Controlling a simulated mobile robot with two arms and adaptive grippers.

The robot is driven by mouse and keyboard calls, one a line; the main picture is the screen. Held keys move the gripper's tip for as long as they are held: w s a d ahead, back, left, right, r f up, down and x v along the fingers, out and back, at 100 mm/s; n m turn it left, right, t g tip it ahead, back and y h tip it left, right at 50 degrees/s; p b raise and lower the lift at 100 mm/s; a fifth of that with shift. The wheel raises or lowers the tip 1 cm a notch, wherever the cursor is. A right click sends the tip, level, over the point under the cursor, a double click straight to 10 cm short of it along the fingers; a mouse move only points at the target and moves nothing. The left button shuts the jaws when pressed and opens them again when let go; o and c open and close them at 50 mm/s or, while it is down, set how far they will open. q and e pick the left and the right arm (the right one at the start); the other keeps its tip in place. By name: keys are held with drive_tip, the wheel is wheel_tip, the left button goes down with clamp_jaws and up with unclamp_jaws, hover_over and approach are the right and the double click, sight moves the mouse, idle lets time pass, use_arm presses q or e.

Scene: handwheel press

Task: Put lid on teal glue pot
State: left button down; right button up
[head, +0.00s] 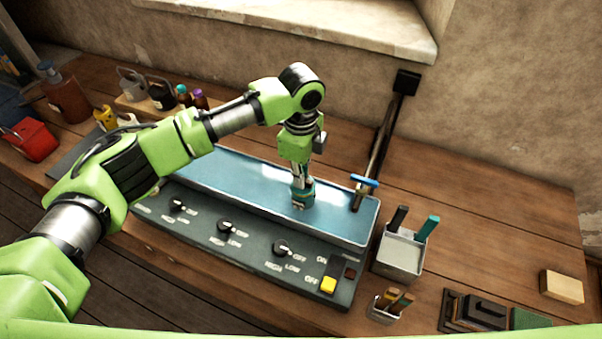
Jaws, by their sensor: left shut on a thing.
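My left gripper (302,190) points down over the long blue-lined tray (235,178), near its right end. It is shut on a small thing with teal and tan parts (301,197). The fingers hide much of it, so I cannot tell whether it is the teal glue pot, its lid or both together, nor whether it touches the tray floor. A small teal-topped item (182,91) stands at the back left beside a purple-topped one (199,98); I cannot tell if either is a glue pot. My right gripper is out of view.
A metal tool holder (399,252), small brush cup (385,308) and tan block (562,287) stand right. The back-right table is clear.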

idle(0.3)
use_arm(q)
drive_tip(key=c, duration=2)
unclamp_jaws()
drive_tip(key=shift+c, duration=0.2)
drive_tip(key=o, duration=0.5)
drive_tip(key=shift+c, duration=0.2)
drive_tip(key=shift+r, duration=0.1)
wheel_tip(320, 180, up, 2)
drive_tip(key=p, duration=0.2)
drive_tip(key=shift+r+p, duration=0.2)
drive_tip(key=shift+p, duration=0.15)
drive_tip(key=shift+r+p, duration=0.55)
drive_tip(key=shift+r, duration=1.65)
